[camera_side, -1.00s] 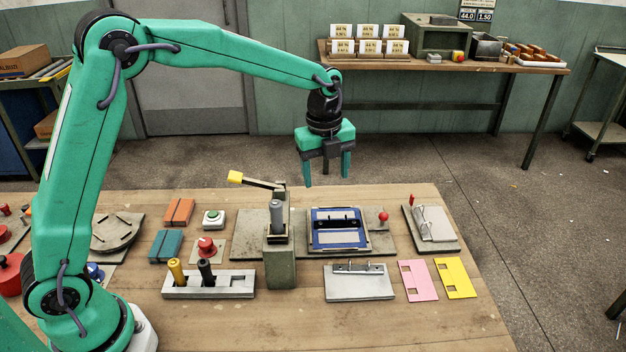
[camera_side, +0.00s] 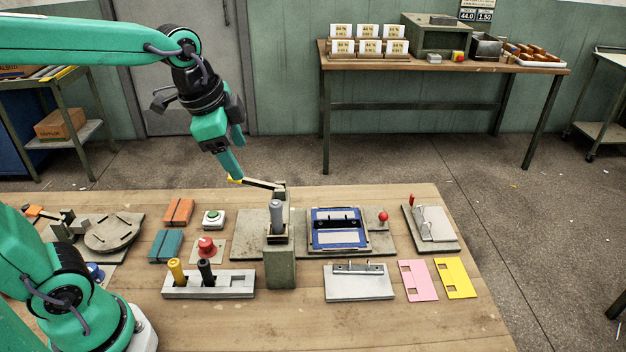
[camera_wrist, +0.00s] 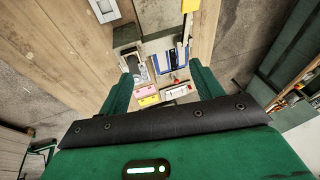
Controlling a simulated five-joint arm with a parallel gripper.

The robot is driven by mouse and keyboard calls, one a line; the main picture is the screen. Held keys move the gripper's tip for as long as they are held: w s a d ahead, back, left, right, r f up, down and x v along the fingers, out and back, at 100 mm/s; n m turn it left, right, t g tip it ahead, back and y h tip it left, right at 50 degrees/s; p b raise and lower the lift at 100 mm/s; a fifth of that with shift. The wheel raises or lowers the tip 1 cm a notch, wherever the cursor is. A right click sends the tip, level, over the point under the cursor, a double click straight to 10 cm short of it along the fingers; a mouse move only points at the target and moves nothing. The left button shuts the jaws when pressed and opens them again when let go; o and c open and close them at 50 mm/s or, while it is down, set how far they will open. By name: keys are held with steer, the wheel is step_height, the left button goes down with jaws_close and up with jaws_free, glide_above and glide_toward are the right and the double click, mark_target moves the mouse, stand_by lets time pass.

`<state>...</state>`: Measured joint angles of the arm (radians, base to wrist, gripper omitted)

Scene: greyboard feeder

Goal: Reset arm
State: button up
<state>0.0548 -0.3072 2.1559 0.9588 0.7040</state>
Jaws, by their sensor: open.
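My gripper (camera_side: 234,155) hangs tilted in the air above the back left part of the bench, empty between its fingers. Its lower fingertip shows close to the yellow-ended lever (camera_side: 262,183) in the side view; I cannot tell whether they touch. In the wrist view my gripper (camera_wrist: 163,88) has its two green fingers spread wide apart. Between them the blue-framed fixture (camera_wrist: 164,62) and the pink card (camera_wrist: 148,92) show farther off.
The wooden bench (camera_side: 440,325) holds a grey post (camera_side: 278,262), a slotted block (camera_side: 235,285) with yellow and black pegs, a red button (camera_side: 207,245), orange and teal blocks, and a yellow card (camera_side: 455,278). The front of the bench is clear.

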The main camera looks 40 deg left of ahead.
steer(key=s+a+f+n+t, duration=0.1)
steer(key=s+f+n, duration=0.1)
steer(key=s+n, duration=0.6)
steer(key=shift+s+a+n+t, duration=0.4)
steer(key=shift+s, duration=0.65)
